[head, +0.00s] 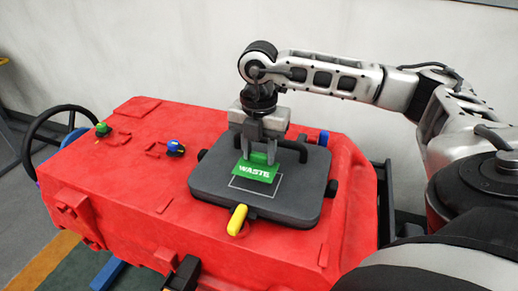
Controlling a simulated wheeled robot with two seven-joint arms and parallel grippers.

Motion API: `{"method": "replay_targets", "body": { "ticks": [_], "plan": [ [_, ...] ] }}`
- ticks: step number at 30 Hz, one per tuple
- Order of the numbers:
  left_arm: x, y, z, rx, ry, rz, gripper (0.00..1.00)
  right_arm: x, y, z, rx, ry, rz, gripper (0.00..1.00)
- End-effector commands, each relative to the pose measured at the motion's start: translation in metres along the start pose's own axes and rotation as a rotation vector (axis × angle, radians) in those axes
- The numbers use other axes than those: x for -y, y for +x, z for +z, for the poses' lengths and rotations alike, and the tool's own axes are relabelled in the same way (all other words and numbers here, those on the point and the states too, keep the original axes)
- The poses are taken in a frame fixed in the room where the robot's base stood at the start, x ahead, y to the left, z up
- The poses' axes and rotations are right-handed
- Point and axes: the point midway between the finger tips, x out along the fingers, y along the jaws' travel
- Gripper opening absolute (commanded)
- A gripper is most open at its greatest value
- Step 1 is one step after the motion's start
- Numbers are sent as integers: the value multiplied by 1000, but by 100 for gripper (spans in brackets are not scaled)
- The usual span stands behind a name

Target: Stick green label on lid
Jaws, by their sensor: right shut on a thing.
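The green label (258,171) reads "WASTE" in white. My right gripper (262,152) is shut on its upper part and holds it over the dark grey lid (212,183). A white rectangle outline (256,191) is drawn on the lid, and the label covers its upper part. The label looks tilted; I cannot tell whether its lower edge touches the lid. The lid lies on top of the red tank (120,190). My left gripper is not in view.
A yellow-handled latch (237,219) sits at the lid's front edge, and a dark handle (298,141) stands behind the gripper. Blue (175,147) and green (103,129) valves sit on the tank's left. A black wheel (40,135) stands at the far left.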

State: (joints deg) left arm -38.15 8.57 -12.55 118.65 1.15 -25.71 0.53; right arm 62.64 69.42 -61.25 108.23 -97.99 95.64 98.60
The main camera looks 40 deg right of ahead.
Motion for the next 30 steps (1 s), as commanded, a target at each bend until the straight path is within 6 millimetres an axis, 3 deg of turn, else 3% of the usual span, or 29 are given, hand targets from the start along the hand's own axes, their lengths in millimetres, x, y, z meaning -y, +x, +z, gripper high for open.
{"method": "replay_targets", "body": {
  "ticks": [30],
  "plan": [
    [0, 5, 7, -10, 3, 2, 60, 0, 18, 0, 1, 0, 1, 18]
  ]
}}
